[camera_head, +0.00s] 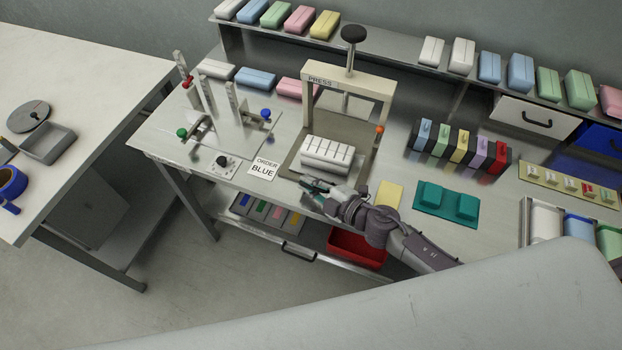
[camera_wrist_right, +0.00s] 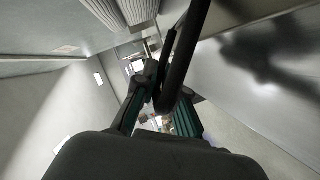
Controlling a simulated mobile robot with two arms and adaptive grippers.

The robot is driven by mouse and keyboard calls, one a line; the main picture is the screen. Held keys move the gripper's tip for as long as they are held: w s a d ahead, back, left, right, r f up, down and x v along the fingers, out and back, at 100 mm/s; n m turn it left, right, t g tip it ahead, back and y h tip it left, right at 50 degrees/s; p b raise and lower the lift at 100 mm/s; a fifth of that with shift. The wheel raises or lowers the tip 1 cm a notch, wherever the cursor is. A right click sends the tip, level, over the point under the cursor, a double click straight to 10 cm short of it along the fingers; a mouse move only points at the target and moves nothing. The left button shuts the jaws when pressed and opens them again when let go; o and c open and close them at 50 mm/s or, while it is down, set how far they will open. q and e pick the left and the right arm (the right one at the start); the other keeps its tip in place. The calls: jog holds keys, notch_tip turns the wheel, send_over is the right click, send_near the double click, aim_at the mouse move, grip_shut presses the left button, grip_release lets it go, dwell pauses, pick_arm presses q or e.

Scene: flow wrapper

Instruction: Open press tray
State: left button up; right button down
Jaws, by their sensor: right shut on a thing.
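The press (camera_head: 346,74) is a cream frame with a black knob on top, standing at the middle of the steel workbench. A white ribbed block (camera_head: 327,153) sits in its opening, over the flat press tray (camera_head: 291,168). My right gripper (camera_head: 306,184) is at the front edge of the press. In the right wrist view, its fingers (camera_wrist_right: 163,112) close around a dark bar (camera_wrist_right: 184,60), which looks like the tray handle. The arm hides the handle in the head view. My left gripper is not in view.
An "ORDER BLUE" card (camera_head: 263,168) lies left of the press. A yellow pad (camera_head: 389,194) and a teal holder (camera_head: 447,203) lie to the right. A drawer of coloured strips (camera_head: 268,213) and a red bin (camera_head: 357,249) are below the bench top.

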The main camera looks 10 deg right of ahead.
jog(key=c, duration=1.2)
grip_release()
jog(key=shift+c, duration=0.2)
jog(key=v, duration=1.1)
jog(key=shift+s+d+f, duration=0.1)
jog(key=shift+s, duration=0.05)
jog(key=shift+s+d, duration=0.2)
jog(key=shift+s, duration=0.05)
